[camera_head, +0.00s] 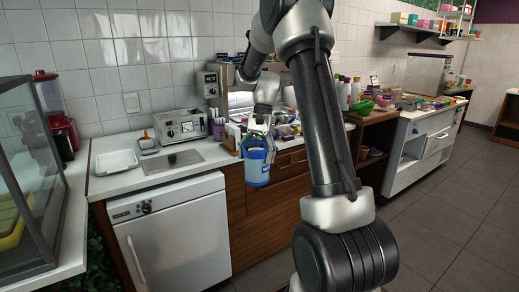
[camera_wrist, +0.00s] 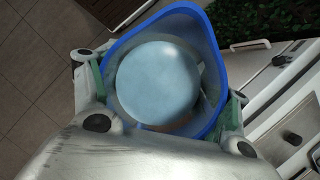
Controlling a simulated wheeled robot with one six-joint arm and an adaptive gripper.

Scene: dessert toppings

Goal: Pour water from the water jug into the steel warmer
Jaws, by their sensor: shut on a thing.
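The blue water jug (camera_head: 257,169) hangs upright in my gripper (camera_head: 257,143), in front of the wooden drawers and above the floor. My gripper is shut on it. In the wrist view, my gripper (camera_wrist: 166,98) has its fingers on both sides of the jug (camera_wrist: 208,48), whose blue rim surrounds a round pale-blue surface, seemingly water. A steel box with a dial and knobs (camera_head: 181,126) stands on the white counter to the left, against the wall. A flat steel panel (camera_head: 173,161) is set in the counter before it. I cannot tell for certain which is the steel warmer.
A white tray (camera_head: 116,161) and a small container (camera_head: 148,146) are on the counter's left. A white dishwasher (camera_head: 175,235) is below. A glass case (camera_head: 30,180) stands far left. Crowded items and a steel machine (camera_head: 209,84) stand behind the jug. Floor at right is open.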

